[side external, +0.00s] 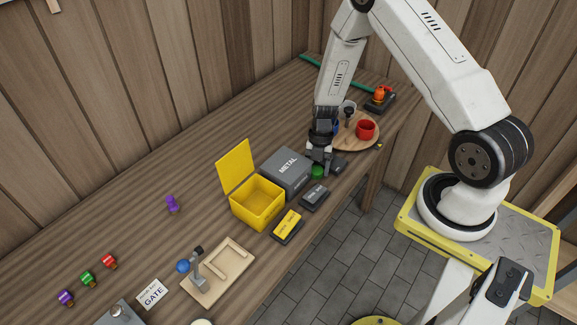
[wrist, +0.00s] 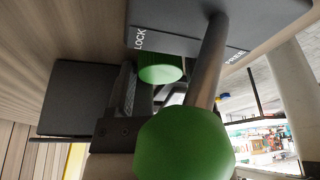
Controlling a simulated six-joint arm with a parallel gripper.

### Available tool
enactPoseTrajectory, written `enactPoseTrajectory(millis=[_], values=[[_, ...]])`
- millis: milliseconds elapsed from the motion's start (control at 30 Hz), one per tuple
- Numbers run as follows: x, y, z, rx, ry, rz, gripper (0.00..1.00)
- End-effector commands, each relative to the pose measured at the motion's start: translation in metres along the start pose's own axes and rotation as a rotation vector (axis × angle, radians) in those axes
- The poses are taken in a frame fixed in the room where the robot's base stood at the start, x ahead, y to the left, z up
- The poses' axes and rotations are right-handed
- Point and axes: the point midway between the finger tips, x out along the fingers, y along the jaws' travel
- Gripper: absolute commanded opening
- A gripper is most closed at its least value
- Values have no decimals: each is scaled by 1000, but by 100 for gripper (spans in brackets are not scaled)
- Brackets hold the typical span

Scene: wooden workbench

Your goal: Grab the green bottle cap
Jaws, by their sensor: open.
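A small green round piece (side external: 317,171), which looks like the bottle cap, is near the bench's front edge, beside the grey METAL box. My gripper (side external: 320,156) is open, pointing down just above and behind it. I cannot tell whether they touch. In the wrist view a short green cylinder (wrist: 160,69) shows next to a dark finger part. A larger green knob (wrist: 185,146) on a metal rod fills the lower middle of that view. The rod meets a dark plate (wrist: 185,30) marked LOCK and FREE. The space between my fingers is mostly hidden.
The METAL box (side external: 286,170) and the open yellow box (side external: 258,205) stand left of my gripper. A dark case (side external: 314,196) and a yellow case (side external: 287,226) lie in front. A round wooden tray (side external: 368,145) with a red mug (side external: 365,130) is behind right.

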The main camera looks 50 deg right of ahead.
Motion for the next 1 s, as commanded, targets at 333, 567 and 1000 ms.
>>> enactPoseTrajectory(millis=[333,567,1000], values=[[0,0,0,0,0,0,7],[0,0,0,0,0,0,2],[-20,0,-6,1,0,1,2]])
